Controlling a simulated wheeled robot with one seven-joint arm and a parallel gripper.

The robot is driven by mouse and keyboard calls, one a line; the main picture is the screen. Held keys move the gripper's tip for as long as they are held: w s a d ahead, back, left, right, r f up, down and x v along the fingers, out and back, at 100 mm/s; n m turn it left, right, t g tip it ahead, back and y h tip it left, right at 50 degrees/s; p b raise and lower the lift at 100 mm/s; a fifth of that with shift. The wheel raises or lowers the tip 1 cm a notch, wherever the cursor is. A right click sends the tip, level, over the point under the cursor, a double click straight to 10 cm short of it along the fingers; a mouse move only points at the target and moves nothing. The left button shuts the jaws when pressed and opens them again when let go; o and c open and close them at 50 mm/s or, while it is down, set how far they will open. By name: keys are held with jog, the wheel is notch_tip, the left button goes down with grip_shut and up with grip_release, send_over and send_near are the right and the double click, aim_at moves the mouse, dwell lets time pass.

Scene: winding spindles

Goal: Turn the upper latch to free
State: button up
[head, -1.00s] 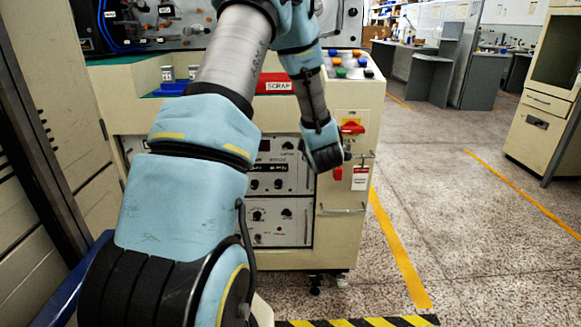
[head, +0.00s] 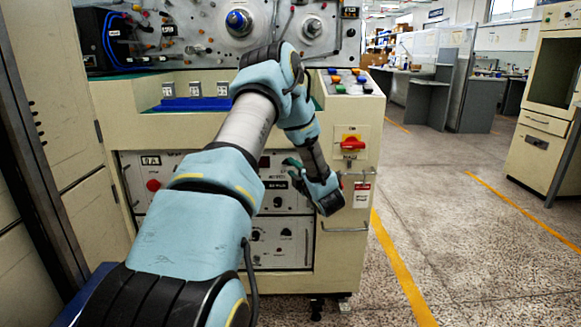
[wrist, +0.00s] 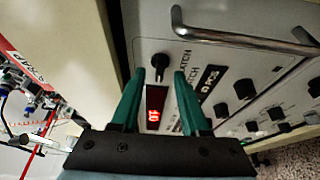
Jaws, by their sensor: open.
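In the wrist view, a black knob (wrist: 160,62) on a pale panel sits just beyond and between my fingertips. A printed label beside it seems to read "LATCH"; whether it is the upper latch I cannot tell. My gripper (wrist: 158,77) is open, its green fingers apart with nothing held. Contact with the knob is not visible. A lit red display (wrist: 155,108) shows between the fingers. In the head view, my gripper (head: 292,170) is in front of the machine's control panel (head: 290,240), pointing left; the arm hides part of the panel.
A metal bar handle (wrist: 245,42) crosses the panel near my gripper. In the head view, a red rotary switch (head: 349,143) is right of my wrist, with a lower handle (head: 345,229) below it. A blue tray (head: 195,104) is on the ledge. Open floor lies to the right.

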aim_at(288, 163)
jog(key=shift+x, duration=1.1)
grip_shut()
